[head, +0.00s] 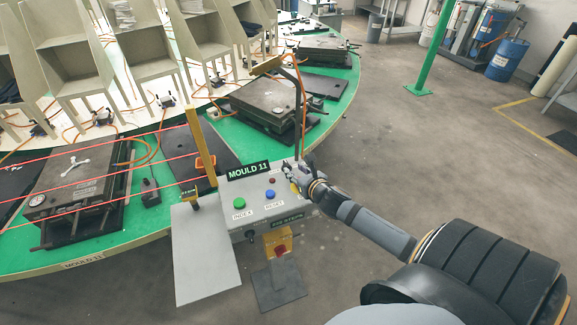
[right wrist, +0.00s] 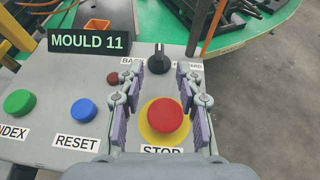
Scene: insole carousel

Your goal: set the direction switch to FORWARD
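The direction switch (right wrist: 158,60) is a black knob on the grey control box (head: 262,200). Its handle looks roughly upright, between a label starting "BAC" on the left and one ending "ARD" on the right. Both labels are partly hidden by my fingers. My right gripper (right wrist: 164,82) is open and empty, its fingertips just short of the knob in the right wrist view. Its fingers stand either side of the red stop button (right wrist: 165,115) on its yellow base. In the head view my right gripper (head: 288,168) is over the box's right end and hides the switch. My left gripper is out of view.
A green INDEX button (right wrist: 19,103), a blue RESET button (right wrist: 84,110) and a small dark red lamp or button (right wrist: 113,78) share the panel. The MOULD 11 sign (head: 248,170) stands behind it. A mould (head: 265,103) sits on the green carousel.

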